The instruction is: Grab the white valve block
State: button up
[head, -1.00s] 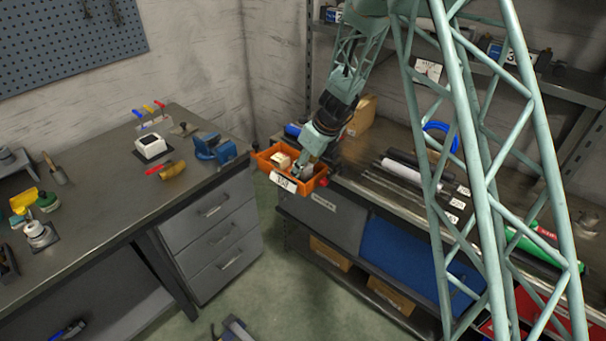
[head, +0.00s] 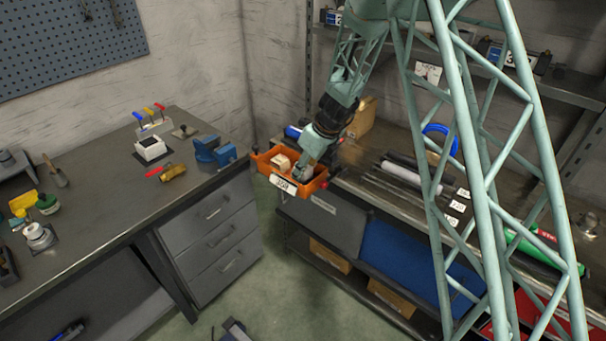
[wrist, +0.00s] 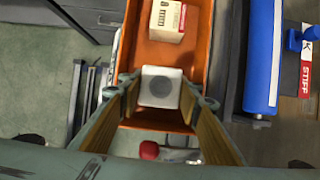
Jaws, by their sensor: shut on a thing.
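The white valve block (wrist: 160,87) is a pale cube with a grey round face, seen in the wrist view between the two fingers of my gripper (wrist: 161,92). The fingers touch its left and right sides, and my gripper is shut on it. The block is over or inside the near end of an orange bin (wrist: 183,58); its height above the bin floor is hard to tell. In the head view, my gripper (head: 302,172) reaches into the orange bin (head: 265,163), and the block is mostly hidden by the fingers.
A small cream box (wrist: 167,20) lies in the bin's far part. A blue roll (wrist: 263,60) lies right of the bin. A red knob (wrist: 149,150) is near the bin's near end. The workbench (head: 110,205) with a blue vise (head: 212,152) stands to the left.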

jog(key=shift+r, duration=0.2)
jog(key=shift+r+p, duration=1.5)
jog(key=shift+r, duration=3.35)
